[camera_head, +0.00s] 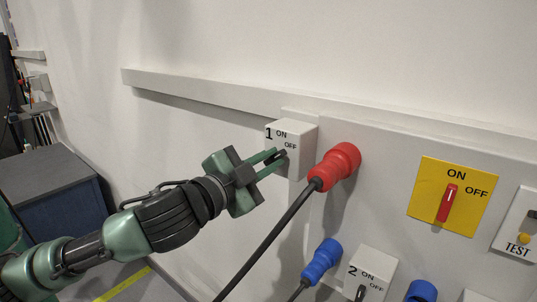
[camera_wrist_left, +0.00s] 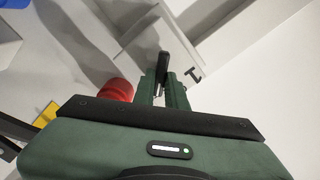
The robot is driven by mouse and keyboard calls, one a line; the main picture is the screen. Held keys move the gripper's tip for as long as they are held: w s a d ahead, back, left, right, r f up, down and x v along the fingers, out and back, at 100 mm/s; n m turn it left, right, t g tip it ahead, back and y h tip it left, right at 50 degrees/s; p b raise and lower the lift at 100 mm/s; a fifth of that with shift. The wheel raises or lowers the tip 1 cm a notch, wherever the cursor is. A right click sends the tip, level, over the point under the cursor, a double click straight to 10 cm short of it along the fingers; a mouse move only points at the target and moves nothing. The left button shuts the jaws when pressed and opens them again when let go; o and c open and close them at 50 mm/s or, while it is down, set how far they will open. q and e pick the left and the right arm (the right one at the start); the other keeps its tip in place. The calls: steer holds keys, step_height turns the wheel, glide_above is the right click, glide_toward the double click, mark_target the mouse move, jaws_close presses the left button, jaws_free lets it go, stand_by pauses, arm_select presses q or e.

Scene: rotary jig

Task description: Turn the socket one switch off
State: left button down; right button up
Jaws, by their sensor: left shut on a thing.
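The socket one box (camera_head: 303,131), light grey and marked 1, ON and OFF, is on the wall panel near the middle of the head view. My left gripper (camera_head: 282,156) reaches it from the left, with its green fingertips at the box's front face below the OFF mark. In the left wrist view, a black switch handle (camera_wrist_left: 163,64) stands out from the box, and the fingers (camera_wrist_left: 163,92) are shut on it. The fingers mostly hide the handle in the head view, so I cannot tell which mark it points to.
A red plug (camera_head: 335,167) with a black cable is close to the right of my gripper. A blue plug (camera_head: 322,260), the socket two box (camera_head: 376,268) and a yellow plate with a red switch (camera_head: 448,203) are farther right.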

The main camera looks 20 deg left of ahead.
arm_select(q)
steer(key=m+p, duration=0.1)
steer(key=m, duration=0.3)
steer(key=shift+m+p, duration=0.3)
steer(key=shift+p, duration=0.05)
steer(key=shift+d+f+m+p, duration=0.15)
steer(key=shift+m+p, duration=0.25)
steer(key=shift+m, duration=1.3)
steer(key=c, duration=1.4)
jaws_free()
steer(key=shift+c, duration=0.2)
steer(key=shift+f, duration=0.15)
